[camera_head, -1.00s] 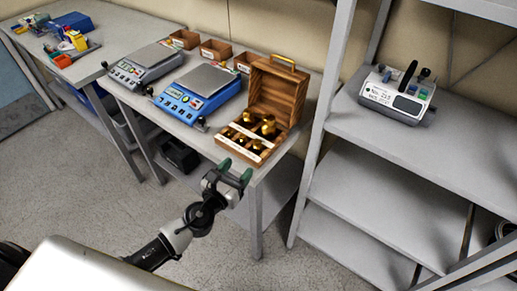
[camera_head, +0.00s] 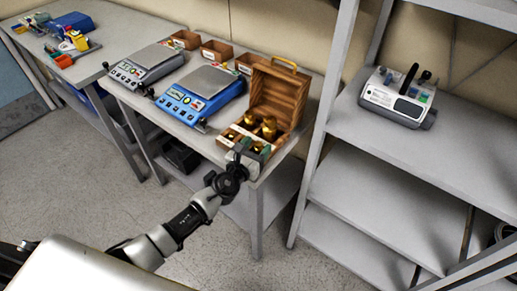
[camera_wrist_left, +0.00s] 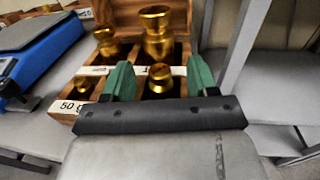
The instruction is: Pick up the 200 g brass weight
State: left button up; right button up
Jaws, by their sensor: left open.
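Several brass weights (camera_head: 266,128) stand in the compartments of an open wooden box (camera_head: 279,96) at the table's front right corner. My left gripper (camera_head: 252,150) is at the box's front edge, open. In the left wrist view its green fingers (camera_wrist_left: 161,80) stand on either side of a small brass weight (camera_wrist_left: 160,78) in the front right compartment, and I cannot tell whether they touch it. A larger brass weight (camera_wrist_left: 156,32) stands behind it. A smaller one (camera_wrist_left: 81,88) is at the left by a "50 g" label. The 200 g label is not readable.
A blue scale (camera_head: 200,95) and a grey scale (camera_head: 147,66) stand left of the box. Small wooden bins (camera_head: 216,51) line the wall. A grey shelf unit (camera_head: 400,140) with a white device (camera_head: 397,98) stands close on the right.

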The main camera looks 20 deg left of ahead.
pick_arm(q)
grip_shut()
jog(key=shift+r, duration=0.1)
